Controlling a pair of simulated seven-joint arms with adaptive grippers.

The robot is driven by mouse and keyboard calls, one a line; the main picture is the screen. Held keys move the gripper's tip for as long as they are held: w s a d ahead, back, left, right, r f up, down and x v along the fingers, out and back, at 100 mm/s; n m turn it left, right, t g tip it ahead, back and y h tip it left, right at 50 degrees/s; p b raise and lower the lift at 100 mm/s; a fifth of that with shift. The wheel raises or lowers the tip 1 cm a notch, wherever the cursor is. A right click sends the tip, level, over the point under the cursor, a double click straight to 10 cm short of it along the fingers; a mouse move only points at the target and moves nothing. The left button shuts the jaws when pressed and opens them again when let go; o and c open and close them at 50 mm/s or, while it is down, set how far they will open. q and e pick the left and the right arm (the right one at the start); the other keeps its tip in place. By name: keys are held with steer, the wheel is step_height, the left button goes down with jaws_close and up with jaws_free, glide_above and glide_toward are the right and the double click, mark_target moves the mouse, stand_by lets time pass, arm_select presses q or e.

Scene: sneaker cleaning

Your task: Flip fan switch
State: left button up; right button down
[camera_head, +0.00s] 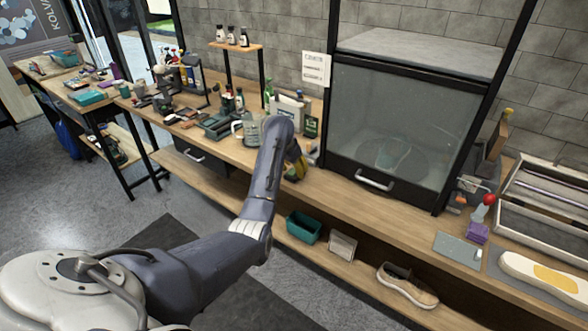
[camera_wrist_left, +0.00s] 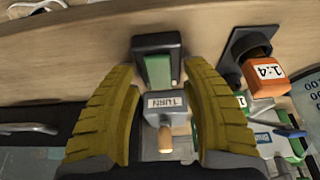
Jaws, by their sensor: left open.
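My left gripper (camera_head: 296,168) reaches over the bench front beside the glass-fronted cabinet, partly hidden by my own arm. In the left wrist view its two yellow ridged fingers (camera_wrist_left: 159,72) stand apart. Between them is a small grey part labelled "TURN" (camera_wrist_left: 166,103) with a tan knob (camera_wrist_left: 165,138). A black block with a green face (camera_wrist_left: 157,65) sits beside it, between the fingertips. I cannot tell which of these is the fan switch, or whether a finger touches it. My right gripper is out of view.
The cabinet (camera_head: 400,115) has a closed glass door with a handle (camera_head: 374,181). An orange-capped bottle labelled "1:4" (camera_wrist_left: 264,76) is close to the right finger. Bottles and tools crowd the bench at left. A teal bin (camera_head: 303,227) and a shoe (camera_head: 407,285) are on the lower shelf.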

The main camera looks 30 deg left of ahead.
arm_select(q)
steer(key=shift+c, duration=0.2)
jaws_close()
stand_by(0.3)
steer(key=shift+w+g, duration=0.2)
steer(key=shift+g, duration=0.5)
steer(key=shift+w+f+g, duration=0.1)
steer(key=shift+g, duration=1.5)
steer(key=shift+o, duration=0.2)
jaws_free()
